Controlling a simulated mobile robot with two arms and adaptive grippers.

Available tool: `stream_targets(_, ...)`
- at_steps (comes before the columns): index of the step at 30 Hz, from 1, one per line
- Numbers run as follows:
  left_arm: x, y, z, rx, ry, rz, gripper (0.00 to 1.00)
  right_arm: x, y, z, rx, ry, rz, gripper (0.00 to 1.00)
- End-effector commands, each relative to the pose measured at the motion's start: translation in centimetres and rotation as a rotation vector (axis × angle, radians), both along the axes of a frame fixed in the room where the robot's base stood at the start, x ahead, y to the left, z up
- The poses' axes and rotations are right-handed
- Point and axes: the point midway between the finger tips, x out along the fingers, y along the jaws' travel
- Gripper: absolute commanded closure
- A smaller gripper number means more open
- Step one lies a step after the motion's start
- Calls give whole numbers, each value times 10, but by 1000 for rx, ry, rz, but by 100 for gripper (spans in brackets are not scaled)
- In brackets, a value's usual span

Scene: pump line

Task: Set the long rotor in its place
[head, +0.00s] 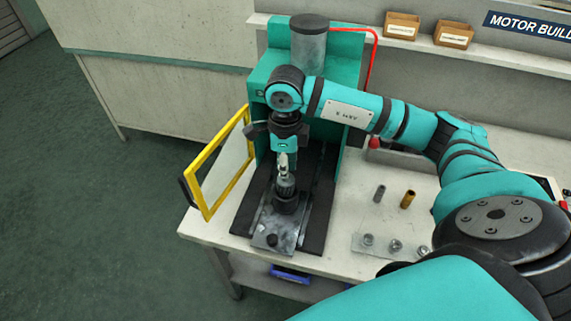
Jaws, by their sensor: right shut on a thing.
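My right gripper (284,163) points straight down over the press bed and is shut on the long rotor (286,186), a dark, upright piece with a pale upper end. The rotor is directly above or partly in a dark round holder (286,203) on a grey metal plate (272,238). From this angle I cannot tell how deep it sits. The gripper and wrist hide part of its top. My left gripper is not in view.
A teal press (265,75) stands behind, with an open yellow-framed guard (213,180) at left. A grey cylinder (379,193), a brass cylinder (407,199) and a plate with several round parts (376,251) are at right. Small bins (402,26) sit on the shelf.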

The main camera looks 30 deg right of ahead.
Motion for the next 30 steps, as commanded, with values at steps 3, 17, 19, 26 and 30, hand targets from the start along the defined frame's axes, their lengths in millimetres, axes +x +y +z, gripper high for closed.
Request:
stream_targets(3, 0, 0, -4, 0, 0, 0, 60, 1, 0, -4, 0, -3, -1, 100)
stream_targets(17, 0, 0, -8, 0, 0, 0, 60, 1, 0, -8, 0, -3, 0, 71)
stream_targets(19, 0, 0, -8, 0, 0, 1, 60, 0, 0, -8, 1, -2, 0, 62)
stream_targets(26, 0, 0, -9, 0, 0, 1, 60, 0, 0, -10, -1, 2, 0, 57)
stream_targets(30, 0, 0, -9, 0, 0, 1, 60, 0, 0, -10, 0, 1, 0, 48)
